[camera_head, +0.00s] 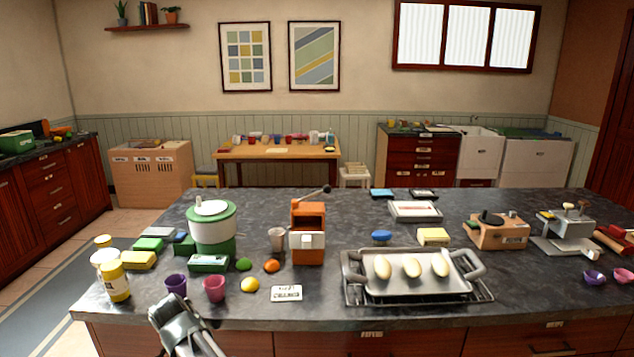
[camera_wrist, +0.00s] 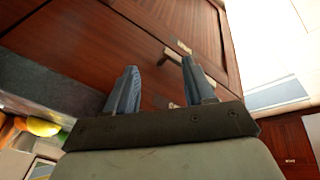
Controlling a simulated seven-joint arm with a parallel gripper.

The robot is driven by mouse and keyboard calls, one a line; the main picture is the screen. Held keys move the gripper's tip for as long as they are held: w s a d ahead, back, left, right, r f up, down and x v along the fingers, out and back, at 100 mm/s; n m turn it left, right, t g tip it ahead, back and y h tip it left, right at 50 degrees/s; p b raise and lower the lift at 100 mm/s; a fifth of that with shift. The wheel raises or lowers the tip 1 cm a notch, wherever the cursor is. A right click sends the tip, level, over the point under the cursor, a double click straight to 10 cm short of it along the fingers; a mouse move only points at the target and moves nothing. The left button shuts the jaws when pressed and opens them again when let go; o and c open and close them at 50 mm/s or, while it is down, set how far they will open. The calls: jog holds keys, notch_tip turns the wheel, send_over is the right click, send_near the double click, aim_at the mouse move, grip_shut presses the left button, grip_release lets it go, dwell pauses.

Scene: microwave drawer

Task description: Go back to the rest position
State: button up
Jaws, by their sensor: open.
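My gripper (camera_wrist: 160,72) is open in the wrist view, its two blue-grey fingers spread with nothing between them. Behind the fingers are red-brown wooden drawer or door fronts (camera_wrist: 115,42) with metal handles. In the head view, part of my arm (camera_head: 180,325) shows at the bottom, left of the middle, in front of the counter's near edge. The fingertips cannot be made out clearly there.
The dark counter (camera_head: 330,309) holds a purple cup (camera_head: 176,285), a pink cup (camera_head: 214,289), yellow jars (camera_head: 117,283), a green-and-white pot (camera_head: 212,230), an orange machine (camera_head: 308,235) and a tray (camera_head: 400,286) with pale oval pieces. Bare floor (camera_head: 105,240) lies left.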

jog(key=s+d+f+m+g+h, duration=0.1)
jog(key=s+d+f+m+g, duration=0.15)
jog(key=d+f, duration=1.2)
jog(key=s+d+f+m+g+h, duration=0.1)
jog(key=s+d+f+m+g, duration=0.15)
jog(key=d+f, duration=1.2)
jog(key=s+d+f+m+g, duration=0.1)
jog(key=s+d+f+g, duration=0.2)
jog(key=s+d+f, duration=0.85)
jog(key=s+d+f+m+g+y, duration=0.1)
jog(key=s+d, duration=0.2)
jog(key=s, duration=0.5)
jog(key=s+d+f+m+g, duration=0.2)
jog(key=s+d, duration=0.1)
jog(key=s, duration=0.6)
jog(key=shift+s+d+f+y, duration=0.2)
jog(key=shift+d+f+y, duration=0.1)
jog(key=shift+y, duration=0.1)
